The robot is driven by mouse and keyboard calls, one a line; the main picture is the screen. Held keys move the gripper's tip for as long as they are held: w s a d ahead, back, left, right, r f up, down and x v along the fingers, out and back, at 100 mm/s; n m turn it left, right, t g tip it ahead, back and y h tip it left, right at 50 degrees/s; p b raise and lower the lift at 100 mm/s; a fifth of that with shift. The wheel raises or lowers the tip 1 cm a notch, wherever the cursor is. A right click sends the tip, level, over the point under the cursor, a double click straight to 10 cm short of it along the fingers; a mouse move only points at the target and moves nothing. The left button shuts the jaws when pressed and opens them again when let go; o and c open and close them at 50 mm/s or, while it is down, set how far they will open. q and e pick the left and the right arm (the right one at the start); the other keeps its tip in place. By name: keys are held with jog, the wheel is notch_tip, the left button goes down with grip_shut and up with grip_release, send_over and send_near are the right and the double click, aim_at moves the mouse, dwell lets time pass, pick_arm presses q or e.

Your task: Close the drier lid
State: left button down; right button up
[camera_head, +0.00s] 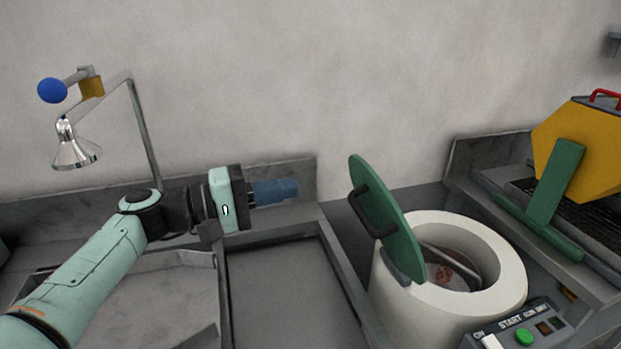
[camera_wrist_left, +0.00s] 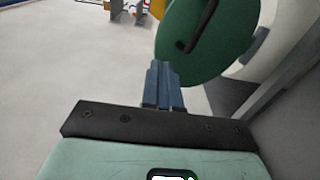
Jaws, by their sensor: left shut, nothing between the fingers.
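The drier (camera_head: 391,290) is a white round drum at the right of the head view, with a coppery piece visible inside. Its green lid (camera_head: 401,243) stands open, tilted up on the drum's left side, with a dark handle on its outer face. The lid (camera_wrist_left: 222,48) and its handle also show at the top of the left wrist view. My left gripper (camera_head: 295,188) is shut and empty, to the left of the lid and apart from it. Its blue fingers (camera_wrist_left: 163,72) lie together and point toward the lid's edge in the wrist view. My right gripper is not in view.
A control panel (camera_head: 500,343) with a green start button sits in front of the drier. A yellow barrel (camera_head: 577,150) with green supports stands at the right. A sink basin (camera_head: 150,290) and a shower head (camera_head: 76,152) are on the left.

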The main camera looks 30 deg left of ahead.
aim_at(369, 173)
pick_arm(q)
jog(key=p+x, duration=0.1)
jog(key=x, duration=1.2)
jog(key=shift+s+d, duration=0.1)
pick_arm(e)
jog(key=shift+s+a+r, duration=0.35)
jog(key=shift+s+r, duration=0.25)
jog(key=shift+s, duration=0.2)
